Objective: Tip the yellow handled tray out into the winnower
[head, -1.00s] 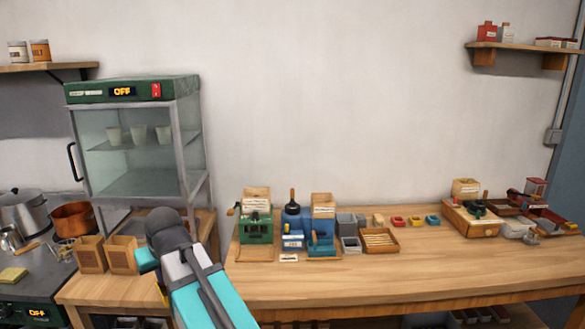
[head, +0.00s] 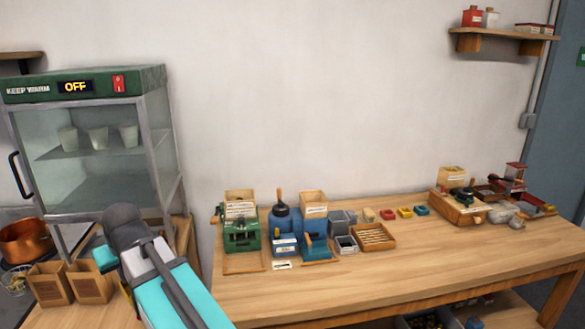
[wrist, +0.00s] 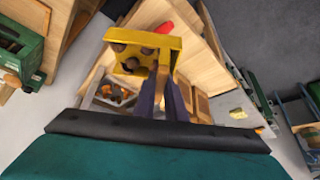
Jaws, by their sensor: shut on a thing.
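The yellow handled tray (wrist: 173,43) is in the wrist view, with a few brown round pieces in it. My gripper (wrist: 166,88) is shut on it, with its dark fingers at the tray's near side. The tray is held in the air.
A glass warming cabinet (head: 95,150) stands at left, two open wooden boxes (head: 50,284) in front of it. Small red, yellow and blue trays (head: 404,213) and a wooden tray (head: 374,238) sit mid-bench. The bench front (head: 400,270) is clear.

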